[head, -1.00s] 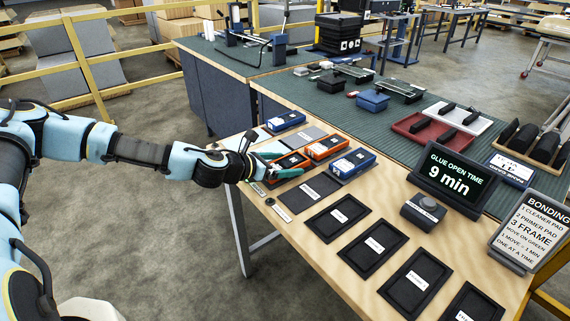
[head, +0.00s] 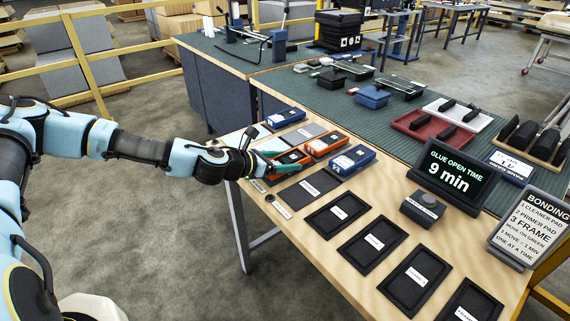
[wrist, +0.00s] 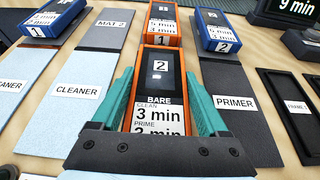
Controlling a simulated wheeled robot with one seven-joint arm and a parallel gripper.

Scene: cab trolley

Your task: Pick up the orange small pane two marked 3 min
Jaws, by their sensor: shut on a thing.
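The orange small pane two (wrist: 163,75) has a dark top marked 2 and a label reading BARE, clean 3 min, prime 2 min. In the wrist view it sits upright in the picture between the two green fingers of my gripper (wrist: 162,105), which is shut on its sides. In the head view my gripper (head: 274,160) reaches in from the left and holds the orange pane (head: 292,157) at the table's left part. The fingers partly cover it there. I cannot tell how large any gap under it is.
Another orange pane (head: 325,145) is close behind it. Blue panes stand at right (head: 353,160) and behind (head: 286,117). The primer pad (wrist: 235,105) and cleaner pad (wrist: 75,90) flank it. Empty dark frames (head: 338,214) line the front; a timer screen (head: 452,178) reads 9 min.

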